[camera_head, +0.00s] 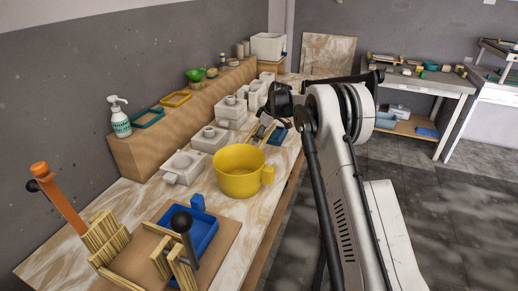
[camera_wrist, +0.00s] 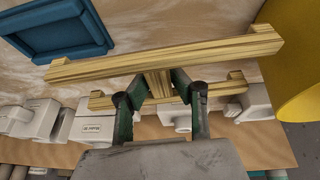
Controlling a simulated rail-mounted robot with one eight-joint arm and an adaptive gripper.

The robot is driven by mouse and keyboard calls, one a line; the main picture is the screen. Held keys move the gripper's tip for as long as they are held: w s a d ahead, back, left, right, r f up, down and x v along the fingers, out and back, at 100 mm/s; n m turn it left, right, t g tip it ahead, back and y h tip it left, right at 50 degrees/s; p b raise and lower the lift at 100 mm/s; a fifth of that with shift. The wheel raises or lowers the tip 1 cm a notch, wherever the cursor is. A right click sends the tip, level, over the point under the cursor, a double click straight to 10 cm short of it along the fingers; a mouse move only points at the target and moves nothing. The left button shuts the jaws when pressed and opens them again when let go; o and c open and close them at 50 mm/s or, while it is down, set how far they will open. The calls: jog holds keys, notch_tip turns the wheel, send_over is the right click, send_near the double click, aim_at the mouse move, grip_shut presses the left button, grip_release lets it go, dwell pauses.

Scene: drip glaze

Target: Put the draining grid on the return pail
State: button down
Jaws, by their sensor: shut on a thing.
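The draining grid (camera_wrist: 205,58) is a pale wooden frame of two long bars joined by a short middle piece. My gripper (camera_wrist: 160,84) is shut on that middle piece, with a finger on each side. In the head view, my gripper is beyond the return pail, and the grid is mostly hidden there. The return pail (camera_head: 238,172) is a yellow tub with a side handle, upright on the worktable. Its yellow side also shows at the right edge of the wrist view (camera_wrist: 296,68). I cannot tell how high the grid is above the table.
White plaster moulds (camera_head: 184,166) line the table's wall side, below a brown shelf (camera_head: 150,143). A dark blue tray (camera_wrist: 62,30) lies near the grid. A large blue tray (camera_head: 203,236) and wooden racks (camera_head: 105,236) stand at the near end.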

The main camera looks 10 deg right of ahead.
jog(key=shift+r, duration=0.5)
jog(key=shift+r, duration=0.1)
